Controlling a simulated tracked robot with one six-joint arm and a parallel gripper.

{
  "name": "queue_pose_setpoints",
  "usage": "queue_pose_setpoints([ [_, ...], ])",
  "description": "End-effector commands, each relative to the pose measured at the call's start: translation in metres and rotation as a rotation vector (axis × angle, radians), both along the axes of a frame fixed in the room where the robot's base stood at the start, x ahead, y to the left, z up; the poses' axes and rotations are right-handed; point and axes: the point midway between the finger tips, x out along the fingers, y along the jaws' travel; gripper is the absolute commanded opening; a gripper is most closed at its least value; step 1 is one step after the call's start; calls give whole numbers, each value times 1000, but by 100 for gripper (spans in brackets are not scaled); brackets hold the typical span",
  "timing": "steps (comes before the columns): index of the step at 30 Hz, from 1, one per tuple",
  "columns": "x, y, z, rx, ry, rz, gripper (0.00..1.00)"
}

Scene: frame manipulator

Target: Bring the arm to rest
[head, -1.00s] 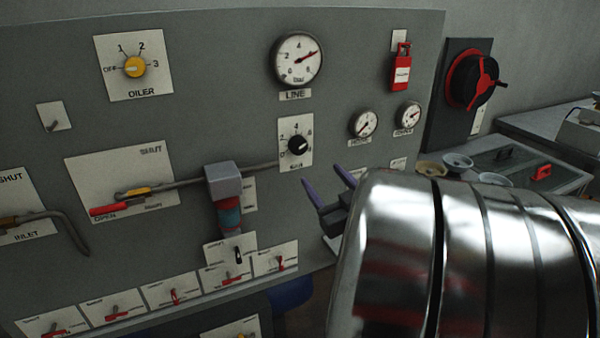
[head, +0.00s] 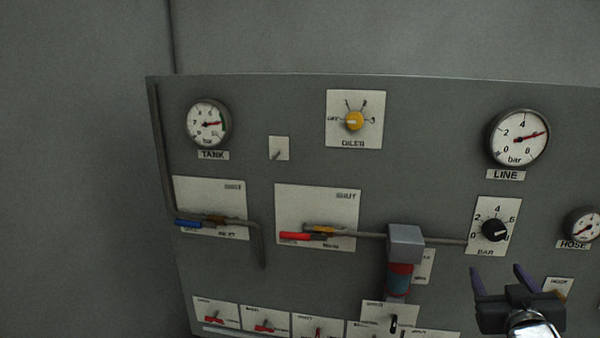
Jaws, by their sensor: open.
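My gripper (head: 498,279) shows at the lower right of the head view. Its two dark purple-grey fingers point up and stand apart with nothing between them. It is in front of the grey control panel (head: 300,110), below the black BAR knob (head: 494,231) and right of the block with a red and blue cylinder (head: 399,279). A short piece of my shiny metal arm shows under the gripper; the rest is out of view. I cannot tell how far the fingers are from the panel.
The panel carries a TANK gauge (head: 208,124), a yellow OILER knob (head: 354,121), a LINE gauge (head: 517,137) and a HOSE gauge (head: 582,224). A blue-handled lever (head: 188,224) and a red-handled lever (head: 296,236) sit mid-panel. Several small switches line the bottom. Bare wall (head: 80,150) is at left.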

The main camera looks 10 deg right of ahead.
Motion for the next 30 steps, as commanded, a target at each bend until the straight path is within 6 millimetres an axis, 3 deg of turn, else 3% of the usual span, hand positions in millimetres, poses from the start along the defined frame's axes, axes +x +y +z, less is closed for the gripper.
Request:
queue_pose_setpoints([
  [8,3,48,-8,74,152,-32,59],
  [17,-15,115,-26,185,341,-19,59],
  [23,-41,169,-40,266,484,29,59],
  [30,-87,240,-54,353,677,129,59],
])
